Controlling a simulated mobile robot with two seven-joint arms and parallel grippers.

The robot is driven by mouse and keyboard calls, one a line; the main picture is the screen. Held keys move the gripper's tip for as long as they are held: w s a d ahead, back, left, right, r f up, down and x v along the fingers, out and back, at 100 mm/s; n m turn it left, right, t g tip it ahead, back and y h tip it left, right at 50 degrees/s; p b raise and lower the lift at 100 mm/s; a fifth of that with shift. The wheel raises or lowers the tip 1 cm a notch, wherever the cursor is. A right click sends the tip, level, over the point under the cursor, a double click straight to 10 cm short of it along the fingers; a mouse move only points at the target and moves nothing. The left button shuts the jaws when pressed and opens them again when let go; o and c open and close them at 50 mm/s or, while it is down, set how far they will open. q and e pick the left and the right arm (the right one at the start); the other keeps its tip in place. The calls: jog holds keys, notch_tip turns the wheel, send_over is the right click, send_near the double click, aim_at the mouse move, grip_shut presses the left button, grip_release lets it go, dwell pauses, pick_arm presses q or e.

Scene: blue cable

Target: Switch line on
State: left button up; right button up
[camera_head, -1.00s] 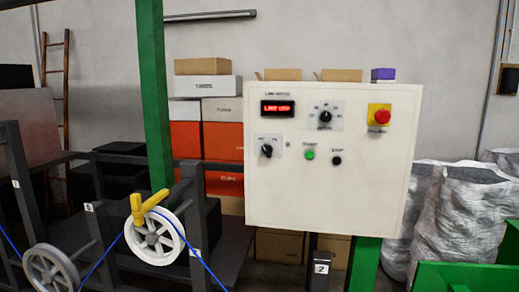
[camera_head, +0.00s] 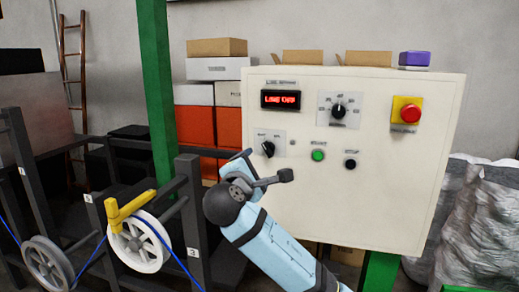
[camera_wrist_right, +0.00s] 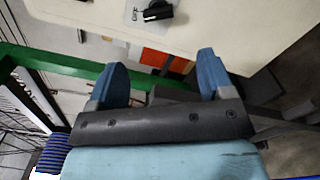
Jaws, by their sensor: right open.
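The white control panel (camera_head: 355,180) has a red display (camera_head: 281,99) reading "LINE OFF". A black rotary switch (camera_head: 268,149) sits at its left, a green button (camera_head: 318,155) and a black button (camera_head: 351,163) to the right of it. A black dial (camera_head: 338,111) is above, and a red mushroom button (camera_head: 410,114) is on a yellow plate. My right gripper (camera_head: 240,160) is in front of the panel's left edge, just below the rotary switch. In the right wrist view the gripper (camera_wrist_right: 160,80) is open and empty, with a black knob (camera_wrist_right: 157,11) beyond it. My left gripper is out of view.
A green post (camera_head: 157,90) and a dark frame with white wheels (camera_head: 140,242), a yellow lever (camera_head: 122,212) and a blue cable stand left. Boxes (camera_head: 195,125) are stacked behind. Grey sacks (camera_head: 490,215) are at the right.

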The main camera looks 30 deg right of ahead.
aim_at(267, 151)
jog(key=p+x, duration=0.1)
jog(key=x, duration=0.5)
jog(key=p+x, duration=0.2)
jog(key=x, duration=0.4)
jog(key=shift+d+r, duration=0.2)
jog(key=shift+r, duration=0.05)
jog(key=shift+w+d+f+p, duration=0.1)
jog(key=shift+w+d+p, duration=0.2)
jog(key=shift+w+d, duration=0.15)
jog(key=shift+c, duration=0.9)
jog(key=c, duration=0.7)
jog(key=shift+c, duration=0.2)
